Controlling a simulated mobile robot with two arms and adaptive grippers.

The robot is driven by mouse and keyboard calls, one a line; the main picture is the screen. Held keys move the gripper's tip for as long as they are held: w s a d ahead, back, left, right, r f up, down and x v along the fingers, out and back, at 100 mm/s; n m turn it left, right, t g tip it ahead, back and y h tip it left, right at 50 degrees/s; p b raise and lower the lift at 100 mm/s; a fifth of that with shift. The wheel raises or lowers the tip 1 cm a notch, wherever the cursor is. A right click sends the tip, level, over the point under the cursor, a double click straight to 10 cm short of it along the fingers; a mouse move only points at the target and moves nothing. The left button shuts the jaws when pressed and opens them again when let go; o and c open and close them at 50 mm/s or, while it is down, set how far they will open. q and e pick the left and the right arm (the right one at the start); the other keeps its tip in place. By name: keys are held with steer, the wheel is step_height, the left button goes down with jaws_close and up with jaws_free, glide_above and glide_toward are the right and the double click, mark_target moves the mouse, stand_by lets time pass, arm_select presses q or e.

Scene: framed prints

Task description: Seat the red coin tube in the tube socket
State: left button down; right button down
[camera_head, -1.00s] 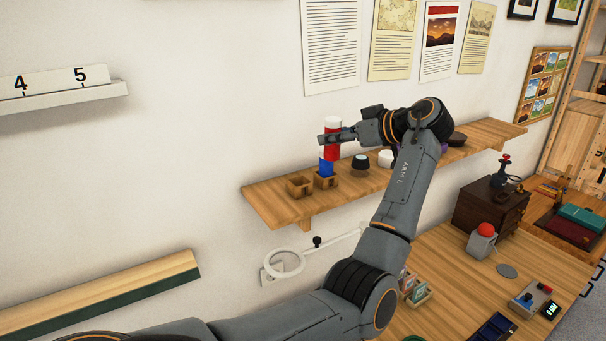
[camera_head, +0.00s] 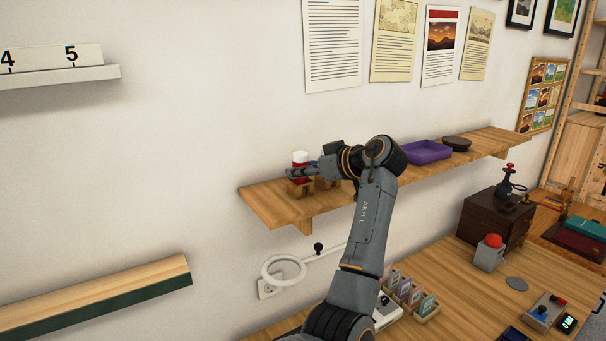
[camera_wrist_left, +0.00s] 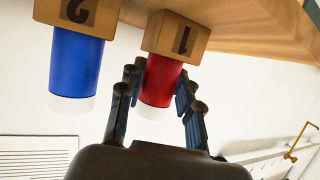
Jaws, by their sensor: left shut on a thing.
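The red coin tube (camera_head: 301,160), with a white cap, stands upright at the left socket block (camera_head: 296,188) on the wall shelf. In the wrist view, which is upside down, the red tube (camera_wrist_left: 161,82) meets the wooden block marked 1 (camera_wrist_left: 176,37); its lower end is hidden, apparently inside the block. My left gripper (camera_head: 300,172) is shut on the red tube, with fingers on both sides of it. The blue tube (camera_wrist_left: 76,65) stands in the block marked 2 (camera_wrist_left: 78,13) beside it. In the head view my gripper hides the blue tube. My right gripper is out of view.
The wooden shelf (camera_head: 262,204) also bears a purple tray (camera_head: 426,151) and a dark round object (camera_head: 457,143) to the right. A white ring on an arm (camera_head: 284,271) is below the shelf. The wall behind is close.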

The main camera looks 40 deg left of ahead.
arm_select(q)
steer(key=c, duration=0.9)
jaws_free()
steer(key=shift+d+r+b, duration=0.15)
steer(key=shift+d+b, duration=0.25)
steer(key=shift+d, duration=0.05)
steer(key=b+v, duration=0.4)
steer(key=v, duration=0.7)
steer(key=shift+r, duration=0.1)
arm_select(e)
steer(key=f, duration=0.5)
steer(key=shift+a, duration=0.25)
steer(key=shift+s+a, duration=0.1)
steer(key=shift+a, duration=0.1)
